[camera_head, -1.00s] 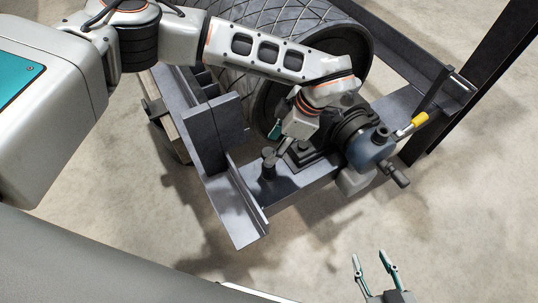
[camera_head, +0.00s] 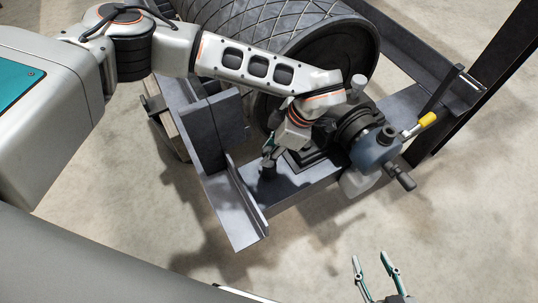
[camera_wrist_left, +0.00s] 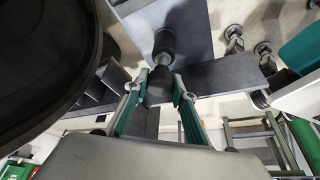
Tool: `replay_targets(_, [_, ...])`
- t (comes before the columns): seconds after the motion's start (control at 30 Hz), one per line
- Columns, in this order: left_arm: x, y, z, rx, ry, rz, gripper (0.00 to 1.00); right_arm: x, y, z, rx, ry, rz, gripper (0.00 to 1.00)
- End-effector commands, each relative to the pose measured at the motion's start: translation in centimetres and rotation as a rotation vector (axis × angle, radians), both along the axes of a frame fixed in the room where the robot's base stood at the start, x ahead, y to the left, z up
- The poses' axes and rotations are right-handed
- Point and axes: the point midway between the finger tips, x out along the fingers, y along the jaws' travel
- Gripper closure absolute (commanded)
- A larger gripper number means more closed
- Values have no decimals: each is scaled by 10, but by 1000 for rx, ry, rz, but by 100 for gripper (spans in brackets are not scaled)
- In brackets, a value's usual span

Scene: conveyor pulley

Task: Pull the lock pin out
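The lock pin (camera_head: 268,171) is a short dark upright post on the grey steel frame, left of the bearing housing. My left gripper (camera_head: 270,152) is at its top, pointing down, and partly covers it. In the left wrist view, the pin (camera_wrist_left: 164,43) shows a dark cylinder, a narrower grey neck and a dark end between my left gripper's teal fingers (camera_wrist_left: 160,88). The fingers are spread to either side of that end; I cannot tell whether they touch it. My right gripper (camera_head: 371,258) is open and empty over the floor at the bottom.
The steel frame (camera_head: 232,208) carries a large ribbed pulley drum (camera_head: 270,25) behind my left arm. The dark bearing housing (camera_head: 350,128) and a blue-grey unit (camera_head: 374,148) with a yellow-handled lever (camera_head: 427,119) stand right of the pin. Concrete floor in front is clear.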

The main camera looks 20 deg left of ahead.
Motion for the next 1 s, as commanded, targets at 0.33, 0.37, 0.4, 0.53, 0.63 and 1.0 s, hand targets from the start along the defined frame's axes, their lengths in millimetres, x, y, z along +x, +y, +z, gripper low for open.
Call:
replay_targets(0.33, [0, 0, 1, 0, 0, 0, 100, -5, 0, -2, -1, 9, 1, 60])
replay_targets(0.37, [0, 0, 2, 0, 0, 0, 100, -5, 0, -2, 0, 10, 0, 60])
replay_targets(0.4, [0, 0, 2, 0, -1, 0, 100, -6, 0, -2, 0, 11, 1, 60])
replay_targets(0.53, [0, 0, 3, 0, 0, 0, 100, -6, 0, -1, 0, 11, 1, 60])
replay_targets(0.63, [0, 0, 4, 0, 0, 0, 100, -5, 0, 1, 0, 8, 1, 60])
replay_targets(1.0, [0, 0, 7, 0, 0, 1, 100, 2, 0, 8, 0, -11, 1, 60])
